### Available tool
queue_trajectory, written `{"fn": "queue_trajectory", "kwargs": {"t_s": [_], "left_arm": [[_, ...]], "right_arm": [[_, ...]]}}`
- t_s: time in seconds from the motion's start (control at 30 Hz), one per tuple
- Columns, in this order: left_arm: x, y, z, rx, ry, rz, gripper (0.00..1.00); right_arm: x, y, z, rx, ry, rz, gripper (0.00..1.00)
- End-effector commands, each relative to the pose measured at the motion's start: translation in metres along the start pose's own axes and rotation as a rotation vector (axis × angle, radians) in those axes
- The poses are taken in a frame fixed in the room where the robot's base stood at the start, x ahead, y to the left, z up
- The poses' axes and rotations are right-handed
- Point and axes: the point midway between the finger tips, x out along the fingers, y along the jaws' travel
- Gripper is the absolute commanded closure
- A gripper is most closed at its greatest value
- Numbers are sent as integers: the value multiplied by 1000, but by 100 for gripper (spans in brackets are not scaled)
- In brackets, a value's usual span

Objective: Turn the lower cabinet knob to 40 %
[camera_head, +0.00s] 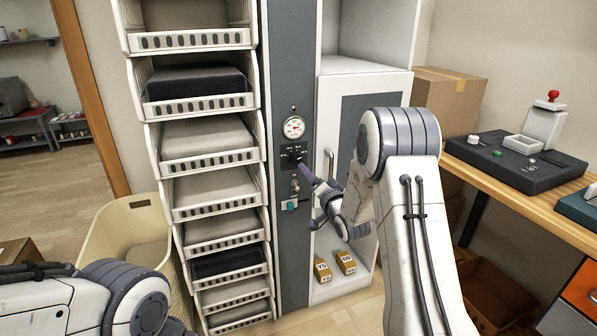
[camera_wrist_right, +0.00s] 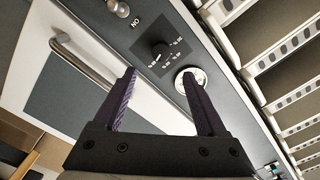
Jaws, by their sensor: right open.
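The knob is a small dark dial on a black plate with white scale marks (camera_head: 293,155), set in the grey cabinet column below a round white gauge (camera_head: 293,127). In the right wrist view the knob (camera_wrist_right: 160,50) shows just beyond the fingertips, with the gauge (camera_wrist_right: 190,81) beside it. The exact setting is too small to read. My right gripper (camera_head: 308,194) is open, its purple fingers apart and empty in the wrist view (camera_wrist_right: 160,76). It is in front of the column, slightly below the knob, apart from it. My left arm shows at the lower left; its gripper's jaws cannot be made out.
A metal toggle (camera_head: 295,186) and a teal part (camera_head: 290,205) sit below the knob. A door handle (camera_head: 328,163) is close to my right gripper. A rack of trays (camera_head: 210,157) stands left; two yellow blocks (camera_head: 345,262) lie on the low shelf. A wooden bench (camera_head: 540,205) is at right.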

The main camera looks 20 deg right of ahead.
Motion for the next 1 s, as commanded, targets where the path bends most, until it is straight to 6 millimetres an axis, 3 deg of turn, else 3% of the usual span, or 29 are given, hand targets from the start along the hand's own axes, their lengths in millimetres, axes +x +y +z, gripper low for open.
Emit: {"fn": "queue_trajectory", "kwargs": {"t_s": [0.5, 0.7, 1.0], "left_arm": [[1, 0, 0, 0, 0, 0, 50], [1, 0, 0, 0, 0, 0, 50], [1, 0, 0, 0, 0, 0, 50]], "right_arm": [[84, -1, 1, -2, -2, 0, 26], [97, -2, 1, -1, -2, 0, 26], [99, -2, 0, -2, -2, 1, 26]]}}
